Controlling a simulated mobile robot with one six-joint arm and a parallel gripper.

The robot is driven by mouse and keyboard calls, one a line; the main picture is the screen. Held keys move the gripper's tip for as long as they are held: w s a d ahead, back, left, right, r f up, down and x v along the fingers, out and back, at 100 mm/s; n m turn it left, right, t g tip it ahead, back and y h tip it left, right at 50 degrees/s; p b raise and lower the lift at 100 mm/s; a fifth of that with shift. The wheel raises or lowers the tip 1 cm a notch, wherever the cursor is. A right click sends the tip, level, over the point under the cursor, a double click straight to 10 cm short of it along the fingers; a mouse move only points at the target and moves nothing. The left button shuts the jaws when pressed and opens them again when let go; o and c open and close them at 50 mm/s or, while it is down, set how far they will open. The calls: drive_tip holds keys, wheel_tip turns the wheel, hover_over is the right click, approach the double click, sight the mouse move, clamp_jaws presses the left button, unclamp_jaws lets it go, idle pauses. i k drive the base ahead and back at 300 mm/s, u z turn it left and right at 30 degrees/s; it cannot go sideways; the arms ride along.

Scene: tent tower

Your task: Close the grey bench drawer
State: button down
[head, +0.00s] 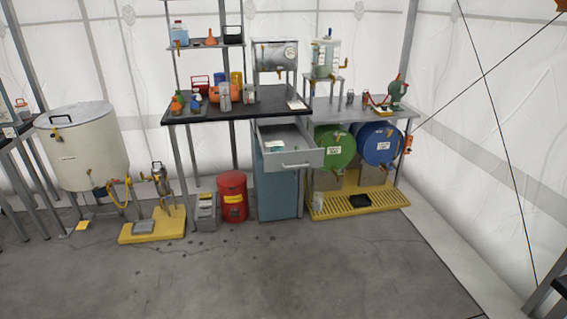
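The grey bench drawer (290,158) is pulled well out from under the black bench top (270,98). It sits at the top of a blue-grey cabinet (278,190). Its front panel carries a pale bar handle (296,165) and faces me. My gripper is not in view.
A red bin (232,200) and a grey can (205,212) stand left of the cabinet. Right of it, green (335,150) and blue (380,146) drums lie above a yellow grated tray (365,202). A large pale tank (75,150) stands far left. The concrete floor in front is clear.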

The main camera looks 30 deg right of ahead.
sight(289, 130)
drive_tip(key=u, duration=0.05)
drive_tip(key=i, duration=1)
drive_tip(key=u, duration=0.1)
drive_tip(key=k, duration=0.95)
drive_tip(key=z, duration=0.15)
drive_tip(key=i, duration=0.55)
drive_tip(key=u, duration=0.05)
